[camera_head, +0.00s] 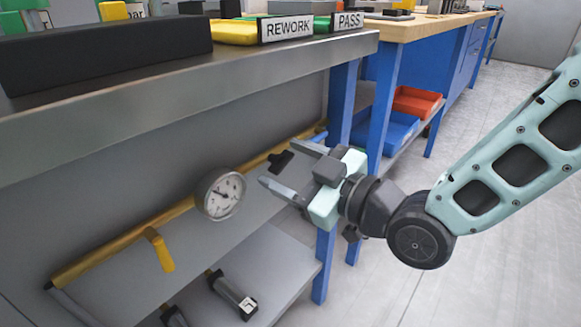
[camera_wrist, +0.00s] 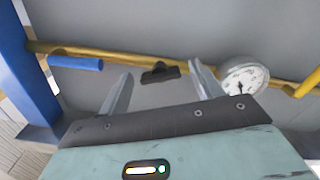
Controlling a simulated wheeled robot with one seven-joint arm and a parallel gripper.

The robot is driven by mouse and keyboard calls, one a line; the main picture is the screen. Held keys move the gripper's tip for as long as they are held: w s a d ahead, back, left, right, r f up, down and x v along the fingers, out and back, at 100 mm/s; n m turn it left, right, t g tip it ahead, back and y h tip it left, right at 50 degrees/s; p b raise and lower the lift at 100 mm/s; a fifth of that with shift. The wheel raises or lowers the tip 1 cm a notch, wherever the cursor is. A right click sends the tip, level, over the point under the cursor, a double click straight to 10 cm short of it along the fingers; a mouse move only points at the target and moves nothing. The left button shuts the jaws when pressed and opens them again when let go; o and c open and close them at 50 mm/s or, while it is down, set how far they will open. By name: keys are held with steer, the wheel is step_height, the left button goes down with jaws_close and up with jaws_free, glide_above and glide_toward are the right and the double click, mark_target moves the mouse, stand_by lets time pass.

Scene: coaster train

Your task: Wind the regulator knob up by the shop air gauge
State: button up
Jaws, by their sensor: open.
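The shop air gauge (camera_head: 221,194) is a round white dial on a brass pipe under the workbench. It also shows at the right in the wrist view (camera_wrist: 244,77). A small black knob (camera_head: 281,161) sits on the pipe to the right of the gauge. In the wrist view the black knob (camera_wrist: 160,73) lies beyond and between my fingers. My gripper (camera_head: 288,167) is open and empty, its two grey fingers apart and pointing at the pipe. The fingers look short of the knob; the exact gap cannot be told.
A yellow lever (camera_head: 161,250) hangs from the pipe at the left, and a blue handle (camera_wrist: 75,63) is at its other end. The bench edge (camera_head: 200,89) overhangs above. A lower shelf (camera_head: 281,262) and blue leg (camera_head: 323,262) are close by. Open floor lies right.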

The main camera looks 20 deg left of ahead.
steer(key=c, duration=1)
steer(key=shift+r+m+p, duration=0.1)
steer(key=shift+m+p, duration=0.55)
steer(key=shift+m, duration=0.35)
steer(key=m+p, duration=0.1)
steer(key=m, duration=0.1)
steer(key=shift+m, duration=0.3)
steer(key=o, duration=1)
steer(key=shift+d, duration=0.1)
